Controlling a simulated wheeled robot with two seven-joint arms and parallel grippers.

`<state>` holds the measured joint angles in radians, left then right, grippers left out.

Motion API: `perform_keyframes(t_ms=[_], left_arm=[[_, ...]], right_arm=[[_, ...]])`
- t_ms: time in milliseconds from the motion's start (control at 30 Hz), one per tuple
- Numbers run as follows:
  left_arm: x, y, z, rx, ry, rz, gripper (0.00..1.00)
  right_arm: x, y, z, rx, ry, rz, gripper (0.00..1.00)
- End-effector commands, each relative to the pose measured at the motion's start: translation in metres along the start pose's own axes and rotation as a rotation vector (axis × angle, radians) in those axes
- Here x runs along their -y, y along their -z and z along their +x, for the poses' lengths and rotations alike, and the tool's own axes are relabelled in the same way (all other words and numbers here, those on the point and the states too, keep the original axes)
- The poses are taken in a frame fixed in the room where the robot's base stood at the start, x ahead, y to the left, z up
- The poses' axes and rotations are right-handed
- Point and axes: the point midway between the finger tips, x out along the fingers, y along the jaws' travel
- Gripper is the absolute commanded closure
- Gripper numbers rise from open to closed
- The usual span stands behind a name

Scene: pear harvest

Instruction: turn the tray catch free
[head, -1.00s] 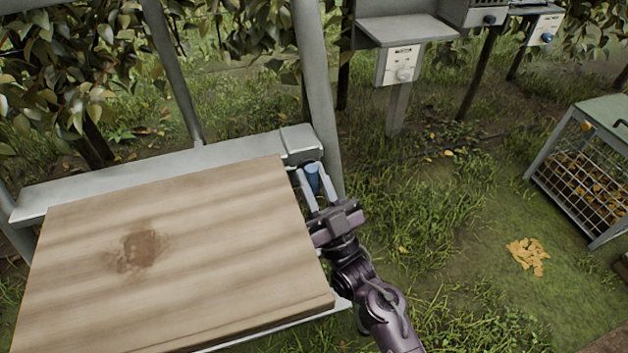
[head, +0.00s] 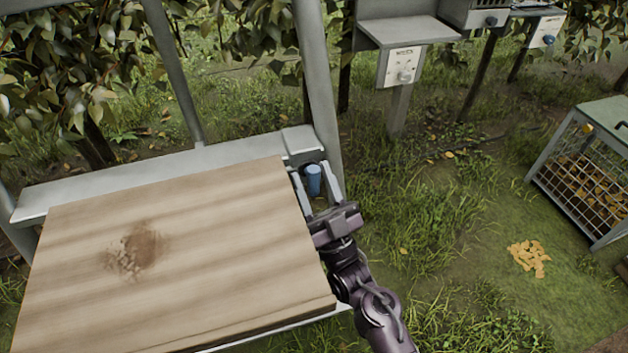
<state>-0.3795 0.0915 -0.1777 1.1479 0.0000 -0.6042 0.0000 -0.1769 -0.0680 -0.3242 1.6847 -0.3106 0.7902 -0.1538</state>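The blue tray catch (head: 314,179) is a small upright cylinder at the right back corner of the wooden tray (head: 180,240), just below a grey bracket. My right gripper (head: 316,178) reaches up to it from below, with one pale finger on each side. The fingers are spread, and gaps show between them and the catch, so the gripper looks open around it. The lower end of the catch is partly hidden. My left gripper is not in view.
A grey ledge (head: 170,172) and upright metal posts (head: 318,80) stand behind the tray. A wire crate (head: 585,170) is at the right, near a yellow pile (head: 528,258). Grass lies between.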

Motion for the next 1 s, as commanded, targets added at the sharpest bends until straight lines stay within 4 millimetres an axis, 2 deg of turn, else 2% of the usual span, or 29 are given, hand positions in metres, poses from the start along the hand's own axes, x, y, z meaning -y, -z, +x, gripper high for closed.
perform_keyframes(t_ms=[167, 367, 600, 733, 1000], left_arm=[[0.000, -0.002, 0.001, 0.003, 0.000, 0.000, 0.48], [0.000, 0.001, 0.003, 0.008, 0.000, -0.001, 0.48], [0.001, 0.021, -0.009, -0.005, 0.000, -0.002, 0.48], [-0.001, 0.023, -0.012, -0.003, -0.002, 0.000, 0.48], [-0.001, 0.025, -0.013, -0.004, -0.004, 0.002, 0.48]], right_arm=[[-0.001, 0.000, -0.004, 0.000, 0.000, -0.002, 0.58], [0.000, -0.002, -0.035, 0.005, 0.000, -0.001, 0.58], [0.000, -0.002, -0.070, 0.003, 0.000, 0.000, 0.58], [0.000, -0.001, -0.077, 0.001, 0.000, 0.000, 0.58], [0.000, 0.000, -0.078, 0.000, 0.000, 0.000, 0.58]])
